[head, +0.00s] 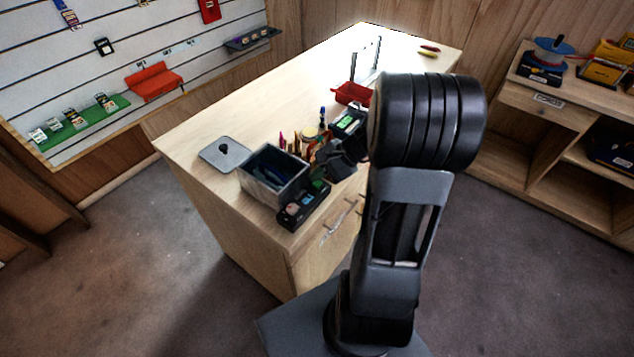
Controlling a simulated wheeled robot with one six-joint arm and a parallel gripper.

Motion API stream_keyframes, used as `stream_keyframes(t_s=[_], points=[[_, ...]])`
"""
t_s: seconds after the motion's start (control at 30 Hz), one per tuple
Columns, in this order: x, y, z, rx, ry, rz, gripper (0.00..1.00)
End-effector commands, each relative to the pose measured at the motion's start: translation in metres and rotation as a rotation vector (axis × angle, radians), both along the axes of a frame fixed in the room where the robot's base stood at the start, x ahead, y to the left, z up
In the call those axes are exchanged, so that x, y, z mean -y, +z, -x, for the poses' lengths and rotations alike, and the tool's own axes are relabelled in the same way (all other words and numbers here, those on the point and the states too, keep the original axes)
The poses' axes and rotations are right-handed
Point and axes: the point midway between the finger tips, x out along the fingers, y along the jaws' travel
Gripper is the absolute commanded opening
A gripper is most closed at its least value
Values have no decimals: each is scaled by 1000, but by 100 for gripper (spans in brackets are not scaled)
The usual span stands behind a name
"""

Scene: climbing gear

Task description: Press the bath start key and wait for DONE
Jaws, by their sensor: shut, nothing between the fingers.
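An open grey box that looks like the bath (290,192) stands at the near corner of the wooden counter, with dark bluish contents inside. A black control panel (303,208) sits along its right side, with small coloured spots that look like keys or a display. They are too small to read, so I cannot tell which is the start key or whether DONE shows. A grey lid with a black knob (223,152) lies flat to the left of the bath. My gripper (322,172) is shut and empty, close above the panel's far end. I cannot tell whether it touches the panel.
The counter (240,118) also carries a black device with a green display (348,122), a red tray (352,93) and several small upright items behind the bath. My arm hides part of the counter's right side.

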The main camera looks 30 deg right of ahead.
Motion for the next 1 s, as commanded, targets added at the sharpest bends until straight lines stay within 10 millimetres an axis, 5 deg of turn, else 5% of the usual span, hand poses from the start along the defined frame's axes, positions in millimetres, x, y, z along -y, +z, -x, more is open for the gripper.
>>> stream_keyframes(t_s=[1.0], points=[[0,-7,0,0,0,0,0]])
